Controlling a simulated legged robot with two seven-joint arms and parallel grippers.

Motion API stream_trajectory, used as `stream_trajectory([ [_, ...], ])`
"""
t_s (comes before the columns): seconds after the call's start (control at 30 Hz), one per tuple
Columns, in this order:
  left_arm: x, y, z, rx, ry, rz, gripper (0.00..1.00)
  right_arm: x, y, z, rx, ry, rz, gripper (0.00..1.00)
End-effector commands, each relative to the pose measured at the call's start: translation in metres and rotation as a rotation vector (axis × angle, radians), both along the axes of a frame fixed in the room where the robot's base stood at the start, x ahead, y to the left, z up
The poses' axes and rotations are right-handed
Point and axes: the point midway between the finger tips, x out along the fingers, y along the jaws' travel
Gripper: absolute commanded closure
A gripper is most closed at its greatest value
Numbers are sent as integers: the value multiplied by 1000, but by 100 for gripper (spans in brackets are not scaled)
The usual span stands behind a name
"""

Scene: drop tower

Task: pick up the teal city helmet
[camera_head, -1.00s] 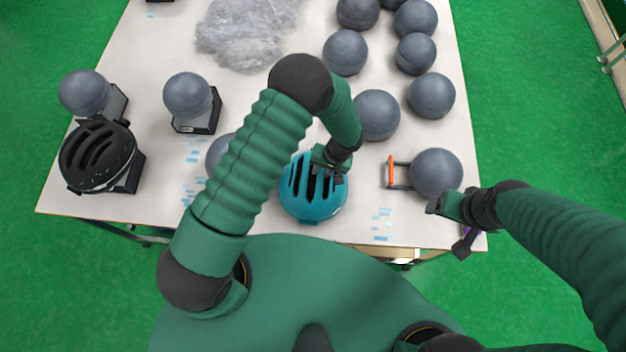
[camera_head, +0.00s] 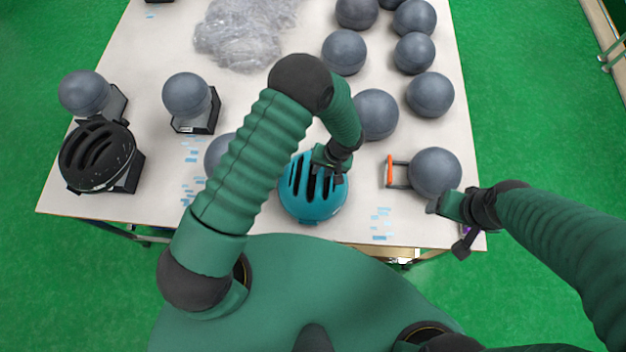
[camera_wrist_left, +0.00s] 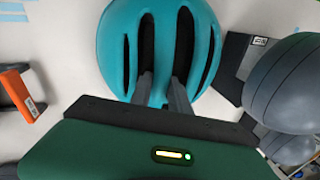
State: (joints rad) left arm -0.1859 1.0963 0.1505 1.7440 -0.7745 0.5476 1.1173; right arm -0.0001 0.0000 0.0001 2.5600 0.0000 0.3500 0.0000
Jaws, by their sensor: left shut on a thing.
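The teal city helmet (camera_head: 313,200) sits near the front edge of the table, right of my left arm in the head view. It has long dark vents. My left gripper (camera_head: 328,172) is at the helmet's far side, shut on it. In the left wrist view the fingers (camera_wrist_left: 163,92) reach into the vents of the helmet (camera_wrist_left: 205,55), gripping the shell between them. I cannot tell whether the helmet is clear of its support. My right gripper (camera_head: 450,228) is at the table's front right, beside a grey ball; its opening is hard to make out.
A black helmet (camera_head: 95,158) sits on a stand at the left. Several grey balls (camera_head: 375,115) stand at the back and right. An orange-marked frame (camera_head: 390,171) is right of the teal helmet. Clear plastic wrap (camera_head: 240,35) lies at the back. Bare table (camera_head: 150,203) shows at front left.

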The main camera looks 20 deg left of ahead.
Motion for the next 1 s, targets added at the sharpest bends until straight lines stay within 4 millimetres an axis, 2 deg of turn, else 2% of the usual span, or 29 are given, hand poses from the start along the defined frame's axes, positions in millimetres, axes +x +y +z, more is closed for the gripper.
stream_trajectory([
  [0.57,1,0,2,0,-1,1,100,0,0,-1,0,0,0,29],
  [0.73,1,0,14,0,-4,0,100,0,0,-9,0,0,0,29],
  [0.87,1,0,34,-1,-6,1,100,0,0,-18,0,0,0,29],
  [1.0,-31,0,35,2,1,-4,100,0,0,-28,0,0,0,29],
])
